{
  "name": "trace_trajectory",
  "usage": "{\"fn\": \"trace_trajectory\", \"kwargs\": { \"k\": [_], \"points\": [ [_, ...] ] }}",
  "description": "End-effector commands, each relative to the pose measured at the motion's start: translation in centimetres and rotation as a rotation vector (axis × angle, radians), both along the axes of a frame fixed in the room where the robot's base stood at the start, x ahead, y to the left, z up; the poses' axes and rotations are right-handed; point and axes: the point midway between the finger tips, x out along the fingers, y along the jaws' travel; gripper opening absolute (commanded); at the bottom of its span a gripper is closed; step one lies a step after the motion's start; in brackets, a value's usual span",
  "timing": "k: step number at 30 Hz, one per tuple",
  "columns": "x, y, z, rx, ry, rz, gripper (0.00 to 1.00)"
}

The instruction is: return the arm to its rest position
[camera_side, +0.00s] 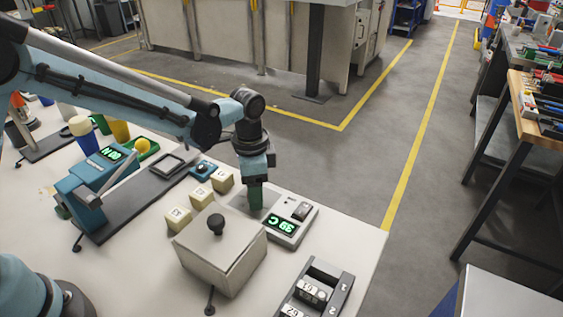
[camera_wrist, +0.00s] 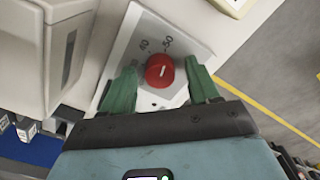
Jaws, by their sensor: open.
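My gripper (camera_side: 256,207) points straight down over the white panel (camera_side: 305,214) with a green display reading about 39 C. In the wrist view my gripper (camera_wrist: 161,78) is open. Its two green fingers stand on either side of a red knob (camera_wrist: 160,70), with a gap on each side. The knob sits on a pale plate (camera_wrist: 141,27) marked 40 and 50. I cannot tell whether the fingertips are level with the knob or above it. In the side view the knob is hidden behind my gripper.
A grey box with a black knob (camera_side: 221,251) stands close left of my gripper. Several cream blocks (camera_side: 201,197) and a blue device (camera_side: 98,172) lie farther left. A dark-framed number unit (camera_side: 317,290) stands at the front right. The table's right edge is near.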

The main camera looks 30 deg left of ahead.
Motion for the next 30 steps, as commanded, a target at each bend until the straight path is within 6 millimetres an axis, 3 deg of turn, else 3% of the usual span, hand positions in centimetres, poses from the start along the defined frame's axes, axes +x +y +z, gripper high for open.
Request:
{"fn": "trace_trajectory", "kwargs": {
  "k": [30],
  "points": [
    [0.0,0.0,0.04,0.0,0.0,0.929,0.61]
  ]
}}
